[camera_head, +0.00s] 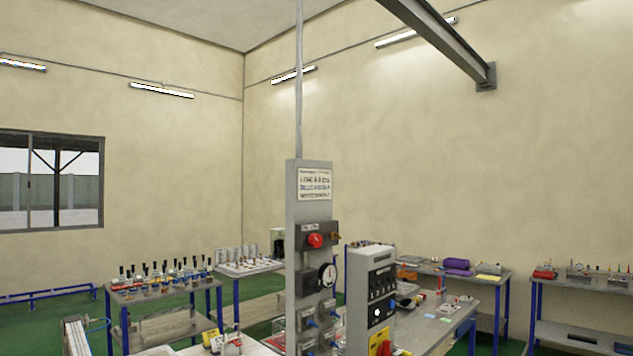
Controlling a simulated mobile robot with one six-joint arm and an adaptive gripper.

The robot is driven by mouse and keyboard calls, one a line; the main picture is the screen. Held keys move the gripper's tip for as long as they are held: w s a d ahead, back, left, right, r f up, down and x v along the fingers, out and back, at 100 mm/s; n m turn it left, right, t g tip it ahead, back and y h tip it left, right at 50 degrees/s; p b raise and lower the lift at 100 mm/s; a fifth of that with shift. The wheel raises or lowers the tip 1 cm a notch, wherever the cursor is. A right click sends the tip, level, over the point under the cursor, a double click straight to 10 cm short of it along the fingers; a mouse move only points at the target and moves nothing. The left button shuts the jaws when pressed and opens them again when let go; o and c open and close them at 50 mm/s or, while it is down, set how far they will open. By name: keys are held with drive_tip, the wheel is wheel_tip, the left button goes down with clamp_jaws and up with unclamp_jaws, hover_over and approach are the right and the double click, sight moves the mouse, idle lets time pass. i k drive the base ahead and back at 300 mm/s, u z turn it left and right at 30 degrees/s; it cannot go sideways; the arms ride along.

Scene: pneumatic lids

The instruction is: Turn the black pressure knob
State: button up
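A tall grey control column (294,240) stands near the middle of the view, with a sign plate (315,185) near its top. Below the plate is a dark box (328,229) with a red round button (315,240). Lower on the same column is a black round part with a white dial face (327,275); I cannot tell whether this is the black pressure knob or a gauge beside it. Several small blue-and-grey fittings (309,323) sit below it. My gripper is not in view.
A grey cabinet (371,262) with black controls stands just right of the column. Workbenches with many small items stand behind, including a left bench (165,291) and a right bench (590,283). Green floor (500,344) shows between the right benches.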

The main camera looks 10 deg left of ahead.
sight(315, 285)
drive_tip(key=z, duration=0.55)
drive_tip(key=k, duration=1.35)
drive_tip(key=z, duration=0.5)
drive_tip(key=i, duration=1.8)
drive_tip(key=u, duration=0.4)
drive_tip(key=i, duration=0.7)
drive_tip(key=u, duration=0.6)
